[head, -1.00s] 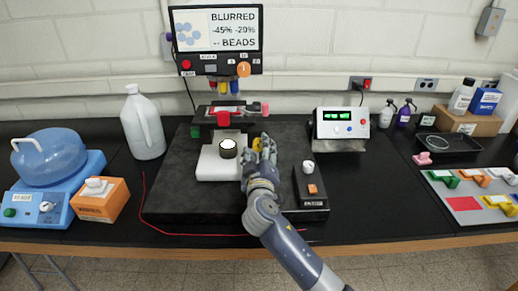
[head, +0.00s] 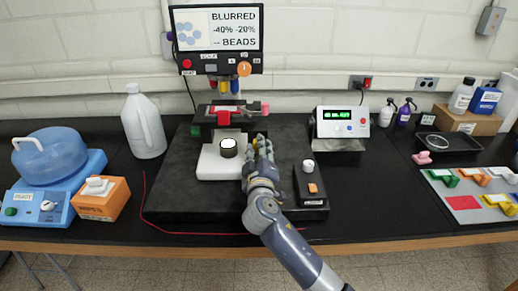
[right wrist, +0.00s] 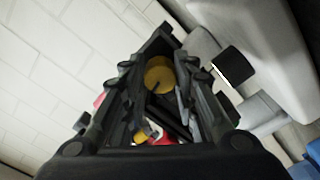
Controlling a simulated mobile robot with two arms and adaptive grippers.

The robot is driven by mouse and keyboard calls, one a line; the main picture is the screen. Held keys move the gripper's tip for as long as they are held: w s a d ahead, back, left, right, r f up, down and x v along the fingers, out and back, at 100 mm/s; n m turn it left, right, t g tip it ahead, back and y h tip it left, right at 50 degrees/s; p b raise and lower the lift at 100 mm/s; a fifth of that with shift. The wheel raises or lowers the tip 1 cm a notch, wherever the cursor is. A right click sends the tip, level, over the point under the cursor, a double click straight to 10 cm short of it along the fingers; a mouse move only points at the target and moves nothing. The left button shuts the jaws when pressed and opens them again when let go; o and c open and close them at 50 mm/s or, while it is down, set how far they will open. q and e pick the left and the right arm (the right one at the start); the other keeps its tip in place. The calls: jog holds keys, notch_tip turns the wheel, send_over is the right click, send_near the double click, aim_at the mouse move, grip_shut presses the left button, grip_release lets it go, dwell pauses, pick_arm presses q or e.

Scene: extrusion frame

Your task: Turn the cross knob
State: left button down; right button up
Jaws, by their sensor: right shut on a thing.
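A round yellow knob (right wrist: 158,75), which I take for the cross knob, sits between the fingers of my right gripper (right wrist: 155,88) in the right wrist view. The fingers are shut on it from both sides. In the head view my right gripper (head: 259,147) is at the right side of the white microscope-like device, and its fingers hide most of the knob. The screen (head: 220,29) above reads "BLURRED -40% -20% BEADS". My left gripper is not in view.
A white base with a black round part (head: 228,148) stands left of the gripper. A small black box with a white knob (head: 308,166) is close on the right. A white meter (head: 343,123) with a green display stands behind right. A white jug (head: 144,121) is at left.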

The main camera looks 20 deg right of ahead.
jog(key=n+p, duration=0.4)
jog(key=n, duration=0.6)
dwell(0.5)
jog(key=o, duration=1)
jog(key=shift+f, duration=0.1)
jog(key=shift+o, duration=0.4)
jog(key=shift+s+a+f, duration=0.1)
jog(key=shift+s, duration=0.1)
jog(key=v, duration=1.1)
jog(key=shift+s+r, duration=0.3)
